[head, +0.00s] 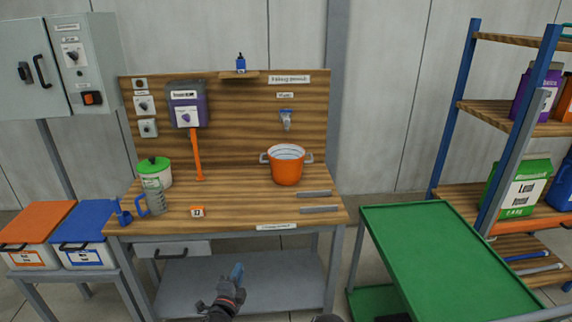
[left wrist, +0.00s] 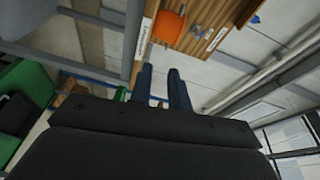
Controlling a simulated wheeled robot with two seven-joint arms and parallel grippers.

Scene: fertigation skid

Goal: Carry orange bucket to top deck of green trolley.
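The orange bucket (head: 287,173) stands upright on the wooden bench, with a pale inside and a grey handle on each side. It also shows in the left wrist view (left wrist: 168,32). The green trolley (head: 440,255) stands to the right of the bench, and its top deck is bare. My left gripper (head: 237,270) is in front of the bench, below the bench top and well short of the bucket. In the left wrist view its two fingers (left wrist: 161,75) are apart with nothing between them. My right gripper's fingers do not show.
The bench top (head: 235,205) holds a green-lidded pot (head: 154,172), a clear jug (head: 154,198) and an orange tag (head: 197,211). A tap (head: 286,118) is on the backboard above the bucket. A shelf rack (head: 468,110) rises behind the trolley. Lidded bins (head: 84,230) stand left.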

